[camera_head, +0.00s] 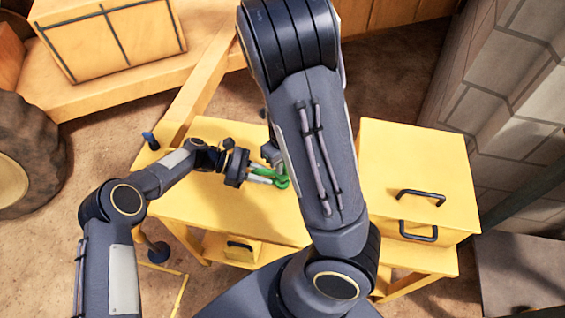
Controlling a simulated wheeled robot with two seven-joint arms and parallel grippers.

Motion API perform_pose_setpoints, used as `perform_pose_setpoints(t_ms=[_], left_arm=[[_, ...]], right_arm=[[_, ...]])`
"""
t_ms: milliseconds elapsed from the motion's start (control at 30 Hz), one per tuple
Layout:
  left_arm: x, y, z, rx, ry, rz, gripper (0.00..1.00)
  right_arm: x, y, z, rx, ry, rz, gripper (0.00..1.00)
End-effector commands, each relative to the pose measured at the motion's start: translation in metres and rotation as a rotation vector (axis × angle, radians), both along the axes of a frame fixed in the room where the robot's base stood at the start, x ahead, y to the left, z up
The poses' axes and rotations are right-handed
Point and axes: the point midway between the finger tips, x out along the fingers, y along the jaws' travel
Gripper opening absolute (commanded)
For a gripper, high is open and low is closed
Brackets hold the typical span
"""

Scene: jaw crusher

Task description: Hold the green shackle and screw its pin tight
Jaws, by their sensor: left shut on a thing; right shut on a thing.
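The green shackle (281,182) is small in the picture, above the yellow table near the middle of the view. My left gripper (266,178) comes in from the left and is shut on the shackle's left side. My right arm crosses the middle of the view and hides much of the area to the right of the shackle. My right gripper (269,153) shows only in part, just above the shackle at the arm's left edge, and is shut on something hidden. The pin cannot be made out clearly.
The yellow table (190,200) has free surface left of the shackle. A yellow drawer cabinet (415,165) with black handles stands right of my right arm. A dark-topped post (150,140) stands at the table's left corner. A large tyre (35,150) is at the far left, a stone wall (510,85) at right.

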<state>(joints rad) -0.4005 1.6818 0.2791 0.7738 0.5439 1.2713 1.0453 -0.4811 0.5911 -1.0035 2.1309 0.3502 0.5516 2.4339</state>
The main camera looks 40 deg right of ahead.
Motion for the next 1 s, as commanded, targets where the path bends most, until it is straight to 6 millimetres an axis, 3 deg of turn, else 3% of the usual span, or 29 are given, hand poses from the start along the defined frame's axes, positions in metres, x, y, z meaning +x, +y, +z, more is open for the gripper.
perform_pose_setpoints(t_ms=[100, 367, 600, 900, 933, 1000], left_arm=[[0.0003, 0.0003, 0.0034, -0.007, 0.003, -0.003, 0.0], [0.0004, 0.0007, 0.0031, -0.006, 0.003, -0.004, 0.0], [0.0006, 0.001, 0.003, -0.006, 0.002, -0.003, 0.0], [0.001, 0.0013, 0.0026, -0.004, 0.001, -0.003, 0.0], [0.001, 0.0013, 0.0026, -0.004, 0.001, -0.003, 0.0], [0.0011, 0.0012, 0.0024, -0.004, 0.001, -0.002, 0.0]], right_arm=[[0.0, -0.0031, -0.0001, -0.008, -0.002, -0.135, 0.0], [-0.0001, -0.0035, -0.0003, -0.008, -0.003, -0.165, 0.0], [-0.0013, -0.0045, -0.0008, -0.012, -0.002, -0.541, 0.0], [-0.0017, -0.0048, -0.0009, -0.011, -0.002, -0.59, 0.0], [-0.0018, -0.0051, -0.0008, -0.011, -0.002, -0.612, 0.14], [-0.0018, -0.0049, -0.0008, -0.01, -0.002, -0.606, 0.23]])
